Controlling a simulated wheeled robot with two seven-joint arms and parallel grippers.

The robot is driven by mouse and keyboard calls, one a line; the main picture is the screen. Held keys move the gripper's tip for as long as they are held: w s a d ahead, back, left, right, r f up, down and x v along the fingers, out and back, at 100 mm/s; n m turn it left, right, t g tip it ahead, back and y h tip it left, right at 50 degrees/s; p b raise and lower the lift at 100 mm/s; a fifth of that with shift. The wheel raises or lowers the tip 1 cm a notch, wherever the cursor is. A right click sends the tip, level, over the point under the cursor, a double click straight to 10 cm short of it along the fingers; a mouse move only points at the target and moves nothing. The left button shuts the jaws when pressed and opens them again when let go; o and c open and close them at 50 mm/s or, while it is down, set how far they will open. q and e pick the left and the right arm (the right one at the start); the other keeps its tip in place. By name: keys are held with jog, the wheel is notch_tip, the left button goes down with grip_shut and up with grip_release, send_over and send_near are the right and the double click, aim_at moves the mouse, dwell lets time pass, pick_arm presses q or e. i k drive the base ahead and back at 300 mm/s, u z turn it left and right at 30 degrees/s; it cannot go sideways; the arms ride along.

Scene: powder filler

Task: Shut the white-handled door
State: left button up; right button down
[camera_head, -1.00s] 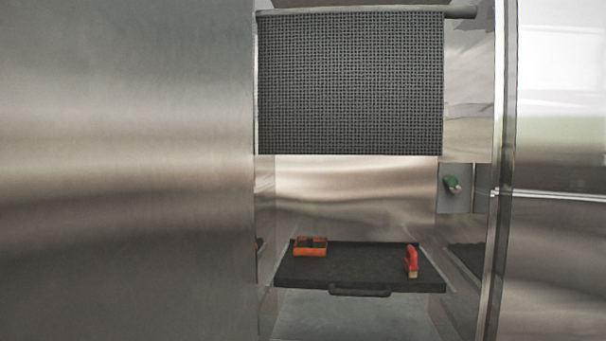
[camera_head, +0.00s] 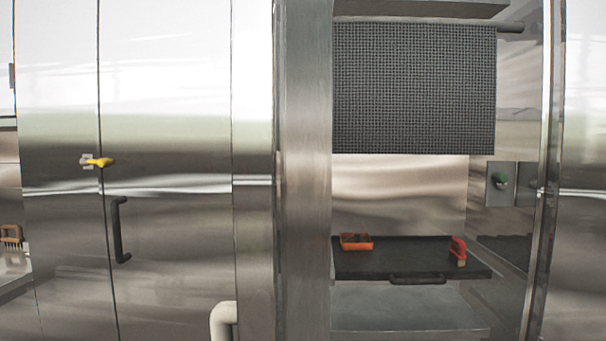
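A cream-white handle (camera_head: 223,320) shows at the bottom edge, left of the middle, partly cut off by the frame. It stands in front of a steel panel (camera_head: 175,260); I cannot tell for certain which panel it is fixed to. A narrow steel panel (camera_head: 306,180) stands upright at the left side of an open compartment, seen steeply from the side. The compartment interior is exposed, with no door across its front. Neither of my grippers is in view.
At left are a yellow latch (camera_head: 98,162) and a black handle (camera_head: 118,230).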

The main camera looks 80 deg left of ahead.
aim_at(282, 59)
jog(key=k, duration=0.7)
jog(key=u, duration=2.05)
jog(key=i, duration=0.5)
jog(key=k, duration=1.25)
jog(key=i, duration=0.75)
jog(key=z, duration=0.6)
